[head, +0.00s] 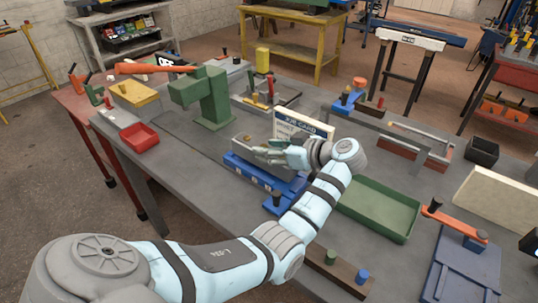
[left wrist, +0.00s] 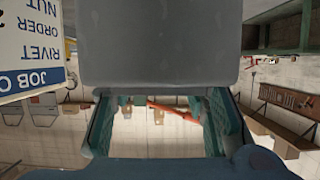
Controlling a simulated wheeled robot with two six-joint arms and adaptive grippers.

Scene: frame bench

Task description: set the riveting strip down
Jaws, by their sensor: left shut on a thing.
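My left gripper (head: 266,152) is low over the blue fixture (head: 262,178) near the middle of the bench, just in front of the job card (head: 303,128). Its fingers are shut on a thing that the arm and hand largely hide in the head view. In the left wrist view a broad flat grey piece (left wrist: 160,45), which looks like the riveting strip, spans the teal fingers (left wrist: 160,125). I cannot tell whether it touches the fixture. The job card also shows upside down in the left wrist view (left wrist: 35,50).
A green press (head: 208,98) stands left of the fixture, with a red tray (head: 139,138) beyond it. A green tray (head: 380,208) lies right of my forearm. A grey bridge-like frame (head: 395,128) stands behind. A blue plate with an orange-handled clamp (head: 462,270) is at front right.

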